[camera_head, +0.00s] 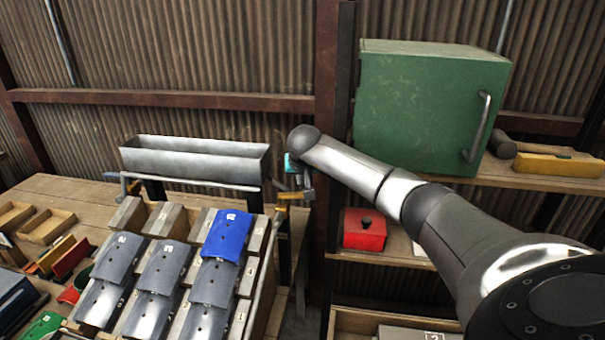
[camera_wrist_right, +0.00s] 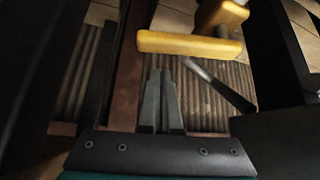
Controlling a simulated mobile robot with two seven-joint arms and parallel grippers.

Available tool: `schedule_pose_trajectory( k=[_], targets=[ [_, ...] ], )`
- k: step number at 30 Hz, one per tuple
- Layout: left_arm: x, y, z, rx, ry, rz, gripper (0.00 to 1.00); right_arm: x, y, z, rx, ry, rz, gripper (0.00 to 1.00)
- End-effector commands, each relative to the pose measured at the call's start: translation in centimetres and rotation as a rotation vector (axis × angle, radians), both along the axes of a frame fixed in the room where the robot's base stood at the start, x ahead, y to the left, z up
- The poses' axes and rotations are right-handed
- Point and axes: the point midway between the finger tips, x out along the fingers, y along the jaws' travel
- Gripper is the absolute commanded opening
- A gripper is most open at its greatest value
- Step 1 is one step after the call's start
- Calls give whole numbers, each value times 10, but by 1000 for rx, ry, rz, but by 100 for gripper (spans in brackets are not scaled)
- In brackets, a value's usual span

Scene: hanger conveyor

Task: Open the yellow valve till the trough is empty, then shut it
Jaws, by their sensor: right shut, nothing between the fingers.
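The grey metal trough (camera_head: 195,163) stands on a frame behind the sloped rack; I cannot tell what is inside it. The yellow valve handle (camera_head: 296,195) is just past the trough's right end, low beside the post. In the right wrist view the yellow handle (camera_wrist_right: 185,43) lies crosswise just beyond my fingertips. My right gripper (camera_head: 305,182) reaches down at the handle, partly hidden by its own arm. Its two fingers (camera_wrist_right: 160,75) are together and empty, pointing at the handle, with a small gap or light touch that I cannot tell apart. My left gripper is not in view.
A sloped rack with several grey plates and one blue plate (camera_head: 227,234) stands in front of the trough. A green cabinet (camera_head: 425,108) sits on the shelf at right, above a red box (camera_head: 364,229). A dark post (camera_head: 330,120) stands close behind my right wrist.

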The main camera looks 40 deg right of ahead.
Motion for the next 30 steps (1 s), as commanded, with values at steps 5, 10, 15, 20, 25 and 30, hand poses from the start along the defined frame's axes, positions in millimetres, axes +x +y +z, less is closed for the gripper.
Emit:
schedule_pose_trajectory(
  k=[5,10,15,20,25,30],
  targets=[
    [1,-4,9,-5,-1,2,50,-15,11,3,-2,0,4,0],
    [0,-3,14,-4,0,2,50,-25,19,3,-1,1,2,0],
    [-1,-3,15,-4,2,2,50,-30,22,3,-1,-2,1,0],
    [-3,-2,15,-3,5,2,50,-30,23,3,-1,-2,1,0],
    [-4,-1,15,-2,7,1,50,-30,23,3,-1,-2,1,0],
    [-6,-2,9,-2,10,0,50,-24,19,1,-1,-1,13,0]
  ],
)
